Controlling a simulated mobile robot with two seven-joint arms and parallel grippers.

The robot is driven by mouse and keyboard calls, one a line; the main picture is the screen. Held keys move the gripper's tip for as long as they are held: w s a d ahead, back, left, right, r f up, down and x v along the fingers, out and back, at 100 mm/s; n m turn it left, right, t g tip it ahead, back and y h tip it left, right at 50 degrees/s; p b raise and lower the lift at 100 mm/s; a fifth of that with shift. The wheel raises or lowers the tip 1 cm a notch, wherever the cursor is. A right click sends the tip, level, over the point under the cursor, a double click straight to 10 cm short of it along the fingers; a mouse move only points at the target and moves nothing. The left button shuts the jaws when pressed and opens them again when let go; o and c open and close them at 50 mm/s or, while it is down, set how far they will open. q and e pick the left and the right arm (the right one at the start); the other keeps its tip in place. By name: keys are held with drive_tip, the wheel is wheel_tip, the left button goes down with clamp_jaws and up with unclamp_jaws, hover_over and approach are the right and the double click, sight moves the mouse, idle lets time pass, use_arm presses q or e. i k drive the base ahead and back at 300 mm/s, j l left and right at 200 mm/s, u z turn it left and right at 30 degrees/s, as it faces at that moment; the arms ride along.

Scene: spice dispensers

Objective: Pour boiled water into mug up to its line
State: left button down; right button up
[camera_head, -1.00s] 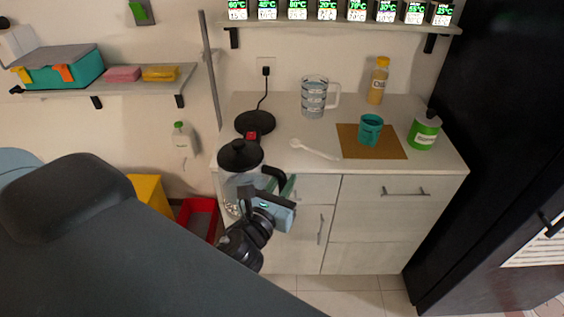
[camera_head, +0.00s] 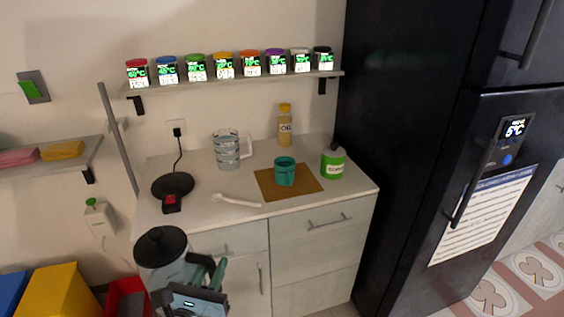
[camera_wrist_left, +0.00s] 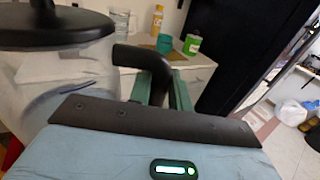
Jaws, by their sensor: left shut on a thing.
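My left gripper (camera_head: 207,273) is shut on the handle of a clear kettle with a black lid (camera_head: 161,246). It holds the kettle in front of the counter's front left edge, off its black base. The kettle fills the left of the left wrist view (camera_wrist_left: 58,32), with its black handle (camera_wrist_left: 143,58) between the green fingers. The teal mug (camera_head: 285,173) stands upright on a brown mat (camera_head: 308,186) on the counter; it also shows in the left wrist view (camera_wrist_left: 164,43). Its line cannot be made out. My right gripper is not in view.
The black kettle base (camera_head: 172,187) is on the counter's left. A measuring jug (camera_head: 227,150), an oil bottle (camera_head: 285,126), a green container (camera_head: 333,163) and a white spoon (camera_head: 235,200) surround the mat. A shelf of spice jars (camera_head: 222,84) hangs above. A black fridge (camera_head: 420,130) stands right.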

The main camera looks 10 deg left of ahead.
sight(286, 174)
drive_tip(key=i+l+u, duration=0.15)
drive_tip(key=i+u, duration=0.35)
drive_tip(key=i+l+u, duration=0.45)
drive_tip(key=j, duration=0.1)
